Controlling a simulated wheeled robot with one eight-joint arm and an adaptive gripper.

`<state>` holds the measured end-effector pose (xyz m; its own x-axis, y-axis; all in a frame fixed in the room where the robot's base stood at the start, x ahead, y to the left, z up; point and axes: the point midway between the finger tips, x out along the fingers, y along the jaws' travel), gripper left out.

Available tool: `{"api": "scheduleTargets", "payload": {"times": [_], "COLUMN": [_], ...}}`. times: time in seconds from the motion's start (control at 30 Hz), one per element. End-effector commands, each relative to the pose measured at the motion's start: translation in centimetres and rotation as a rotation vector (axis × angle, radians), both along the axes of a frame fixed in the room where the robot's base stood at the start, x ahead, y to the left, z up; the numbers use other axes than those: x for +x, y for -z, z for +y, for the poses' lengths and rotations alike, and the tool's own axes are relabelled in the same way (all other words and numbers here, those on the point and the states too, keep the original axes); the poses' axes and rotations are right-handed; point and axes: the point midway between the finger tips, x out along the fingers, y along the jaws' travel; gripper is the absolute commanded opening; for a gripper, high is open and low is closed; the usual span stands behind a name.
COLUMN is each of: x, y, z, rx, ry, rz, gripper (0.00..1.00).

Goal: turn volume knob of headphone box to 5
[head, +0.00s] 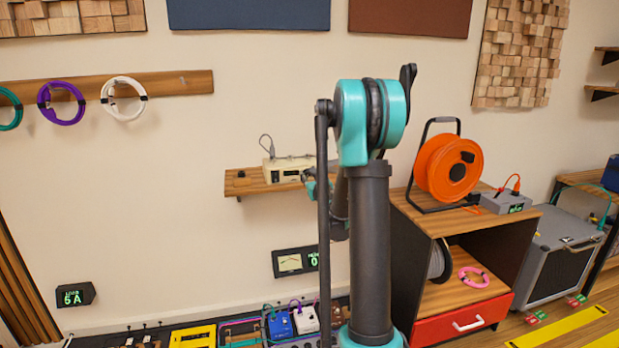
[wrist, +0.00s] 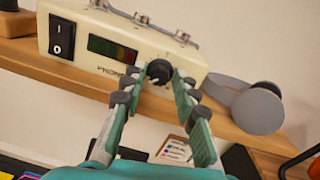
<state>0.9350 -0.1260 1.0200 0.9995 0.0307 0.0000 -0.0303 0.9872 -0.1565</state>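The headphone box (wrist: 125,50) is cream, with a rocker switch marked I and O, a small dark display and the letters "PHONE" on its front. Its round black volume knob (wrist: 158,72) is at the right of that front; I cannot read its setting. In the head view the box (head: 284,167) sits on the wall shelf, its right end behind my arm. My gripper (wrist: 155,82) is open in the wrist view, with one fingertip on either side of the knob. I cannot tell whether either fingertip touches it. In the head view my arm hides most of the gripper.
A wall meter (head: 290,263) below has a green readout like 0, partly hidden by my arm. A cabinet (head: 408,255) with an orange cable reel (head: 432,168) stands at right.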

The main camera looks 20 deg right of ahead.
Motion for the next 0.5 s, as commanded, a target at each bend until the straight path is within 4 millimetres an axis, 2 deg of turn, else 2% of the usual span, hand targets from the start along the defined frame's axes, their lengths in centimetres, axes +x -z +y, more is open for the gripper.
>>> {"api": "scheduleTargets", "payload": {"times": [0.03,0.2,0.5], "x": [-0.01,-0.02,-0.02], "y": [0.00,0.00,0.00], "z": [0.00,-0.01,-0.02], "rx": [0.000,0.000,0.019], "ry": [0.000,0.000,0.000], "rz": [0.000,0.000,0.000], "gripper": [0.20,0.00,0.00]}}
